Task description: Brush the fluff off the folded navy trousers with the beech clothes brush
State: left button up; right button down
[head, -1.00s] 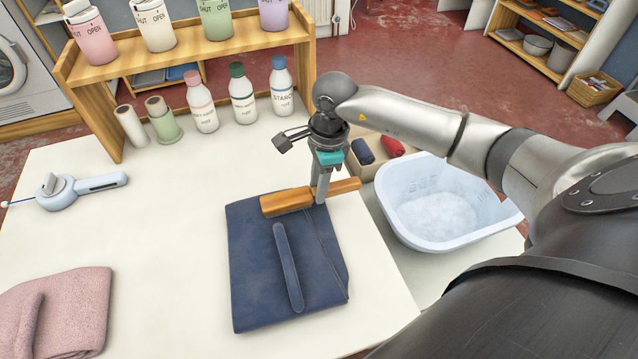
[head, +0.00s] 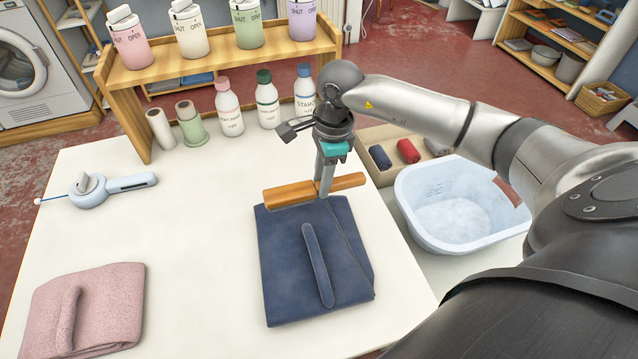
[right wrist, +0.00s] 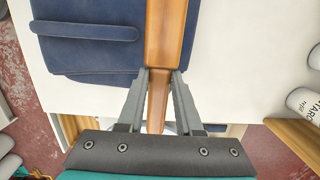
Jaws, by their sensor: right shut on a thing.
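The folded navy trousers (head: 290,255) lie on the white table, with a raised strip of the same navy cloth along their middle. The beech clothes brush (head: 287,194) lies across their far edge, its bristle side down. I cannot tell whether the bristles touch the cloth. My right gripper (head: 322,190) is shut on the brush's handle from above. In the right wrist view the gripper (right wrist: 159,80) has a finger on each side of the brush (right wrist: 166,30), beside the trousers (right wrist: 85,50). No fluff can be made out on the trousers. My left gripper is not in view.
A folded pink towel (head: 85,315) and a pale blue tool (head: 105,188) lie to the left. Bottles (head: 267,105) and a wooden shelf (head: 130,85) stand behind. A white-blue basin (head: 410,210) and a box of rolled cloths (head: 365,160) are at the right.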

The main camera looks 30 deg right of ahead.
notch_tip(320, 180, up, 2)
jog(key=shift+p, duration=0.5)
jog(key=shift+r, duration=0.4)
jog(key=shift+r+p, duration=0.6)
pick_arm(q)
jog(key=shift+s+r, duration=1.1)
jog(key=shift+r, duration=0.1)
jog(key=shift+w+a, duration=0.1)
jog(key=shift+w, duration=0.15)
